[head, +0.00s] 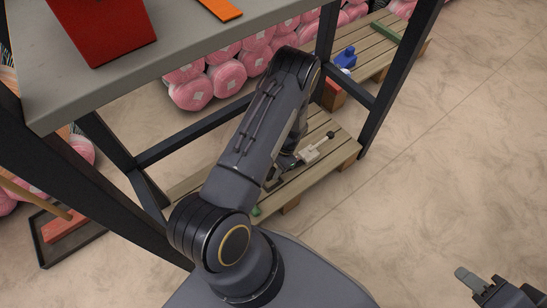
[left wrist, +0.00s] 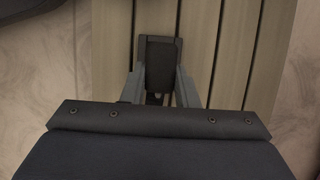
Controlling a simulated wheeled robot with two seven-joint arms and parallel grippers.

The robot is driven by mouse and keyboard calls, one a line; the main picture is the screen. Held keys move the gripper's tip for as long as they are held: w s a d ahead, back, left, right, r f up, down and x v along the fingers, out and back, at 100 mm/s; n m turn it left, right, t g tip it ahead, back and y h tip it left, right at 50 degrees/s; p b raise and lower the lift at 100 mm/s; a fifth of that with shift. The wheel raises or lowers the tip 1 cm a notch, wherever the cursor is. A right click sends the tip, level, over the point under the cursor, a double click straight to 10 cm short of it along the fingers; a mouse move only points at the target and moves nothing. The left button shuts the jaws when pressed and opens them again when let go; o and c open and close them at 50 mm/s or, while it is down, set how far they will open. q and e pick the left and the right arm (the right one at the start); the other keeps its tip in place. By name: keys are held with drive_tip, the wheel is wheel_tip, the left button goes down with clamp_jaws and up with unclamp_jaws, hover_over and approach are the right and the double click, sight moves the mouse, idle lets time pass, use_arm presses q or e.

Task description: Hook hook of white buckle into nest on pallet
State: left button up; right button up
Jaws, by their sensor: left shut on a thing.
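The white buckle (head: 310,153) shows just right of my left gripper in the head view, over the front part of the lower wooden pallet (head: 335,125). A thin rod with a dark knob (head: 330,135) is at its far right end. My left gripper (head: 284,163) is low over the pallet, partly hidden by my own arm. In the left wrist view its two grey fingers are closed on a dark piece (left wrist: 158,63) above the pallet planks (left wrist: 225,50). I cannot tell the hook or the nest apart. My right gripper (head: 497,283) is at the bottom right, apparently open and empty, over bare floor.
A grey table (head: 190,50) on dark legs stands over the pallet, with a red box (head: 105,30) on top. Pink rolls (head: 225,78) lie behind. A dark tray (head: 65,240) lies left. Floor at right is clear.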

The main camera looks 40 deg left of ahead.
idle(0.3)
use_arm(q)
drive_tip(key=shift+f+b, duration=1.4)
drive_tip(key=shift+f+b, duration=0.55)
drive_tip(key=shift+f, duration=0.1)
drive_tip(key=o, duration=1.1)
drive_tip(key=shift+c, duration=0.2)
drive_tip(key=p+v, duration=0.3)
drive_tip(key=v, duration=0.4)
drive_tip(key=shift+r, duration=0.35)
drive_tip(key=shift+w+d, duration=0.1)
drive_tip(key=shift+w, duration=0.05)
